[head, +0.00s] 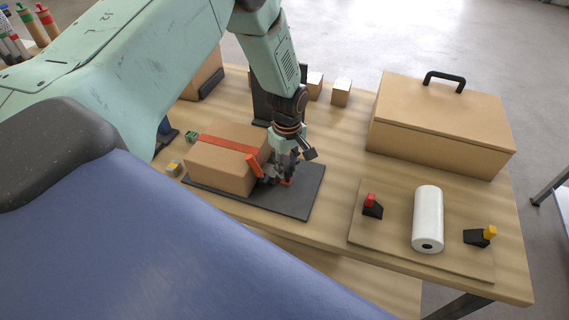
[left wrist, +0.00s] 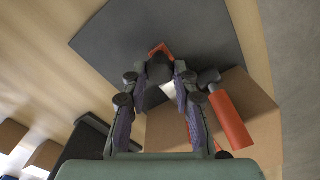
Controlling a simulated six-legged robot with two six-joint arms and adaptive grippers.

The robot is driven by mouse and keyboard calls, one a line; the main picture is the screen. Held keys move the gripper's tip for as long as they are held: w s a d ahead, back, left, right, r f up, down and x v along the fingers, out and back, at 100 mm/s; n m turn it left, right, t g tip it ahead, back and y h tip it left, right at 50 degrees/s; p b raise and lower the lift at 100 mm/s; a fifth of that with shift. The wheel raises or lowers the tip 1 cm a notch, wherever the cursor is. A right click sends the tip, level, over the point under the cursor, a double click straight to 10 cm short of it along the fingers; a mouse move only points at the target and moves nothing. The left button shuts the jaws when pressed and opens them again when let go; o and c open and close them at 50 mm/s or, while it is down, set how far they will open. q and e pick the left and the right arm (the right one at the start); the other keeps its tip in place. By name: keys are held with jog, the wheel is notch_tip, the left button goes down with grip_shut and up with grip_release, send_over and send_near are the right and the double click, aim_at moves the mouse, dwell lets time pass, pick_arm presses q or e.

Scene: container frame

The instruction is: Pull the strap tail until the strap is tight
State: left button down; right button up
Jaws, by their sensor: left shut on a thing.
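A cardboard box (head: 215,172) sits on a dark mat (head: 296,204) on the table. A red strap (head: 226,143) runs across its top. A red handle (head: 254,166) sticks up at the box's right side, and it also shows in the left wrist view (left wrist: 230,120). My left gripper (head: 285,180) is low over the mat, just right of the box, shut on the red strap tail. The tail's end (left wrist: 160,48) shows beyond the fingertips in the left wrist view; the fingers hide the rest. My right gripper is not in view.
A large tan case (head: 440,125) with a black handle stands at the back right. A board (head: 391,236) at the front right bears a white roll (head: 428,215) and two black holders with red and yellow tops. Small blocks (head: 341,92) stand behind my gripper.

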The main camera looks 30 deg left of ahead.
pick_arm(q)
jog(key=d, duration=0.2)
jog(key=w+d, duration=0.1)
jog(key=d, duration=0.1)
jog(key=d+b, duration=0.1)
jog(key=d, duration=0.1)
jog(key=shift+w+d, duration=0.25)
jog(key=shift+w, duration=0.05)
jog(key=c, duration=1.5)
grip_release()
jog(key=shift+a, duration=0.1)
jog(key=o, duration=0.5)
jog(key=shift+s+r, duration=0.1)
jog(key=shift+c, duration=0.2)
